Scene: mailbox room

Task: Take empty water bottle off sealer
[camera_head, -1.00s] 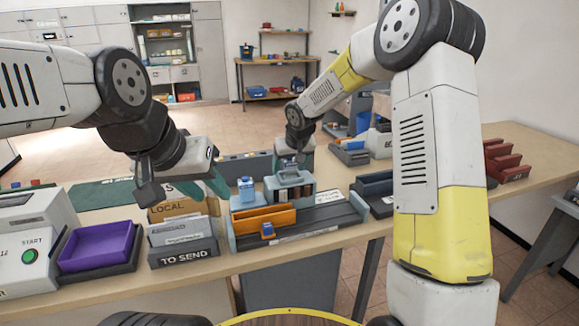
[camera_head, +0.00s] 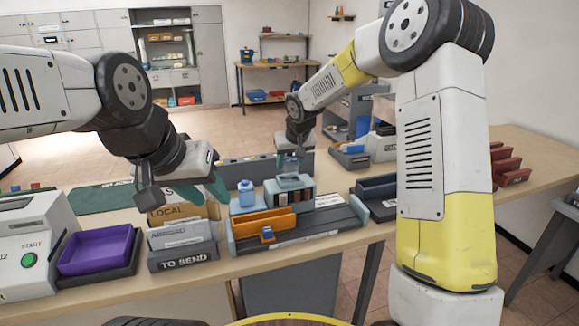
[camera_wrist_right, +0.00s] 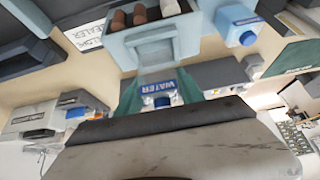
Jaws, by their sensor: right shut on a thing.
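The sealer (camera_head: 340,222) is a long grey-blue unit on the table with a teal block (camera_head: 307,197) holding brown rolls, which also shows in the right wrist view (camera_wrist_right: 189,35). My right gripper (camera_head: 289,165) is shut on a clear water bottle, whose blue WATER label (camera_wrist_right: 158,88) shows between the teal fingers in the right wrist view. The bottle is held at the block's top; whether it touches is unclear. My left gripper (camera_head: 207,190) hangs open above the letter holders, apart from the sealer.
An orange tray (camera_head: 264,222) lies along the front of the sealer. Left are the TO SEND holder (camera_head: 183,257), a purple tray (camera_head: 95,250) and a machine with a green START button (camera_head: 29,260). Dark trays (camera_head: 376,186) stand to the right. Bare table lies near the red holders (camera_head: 512,172).

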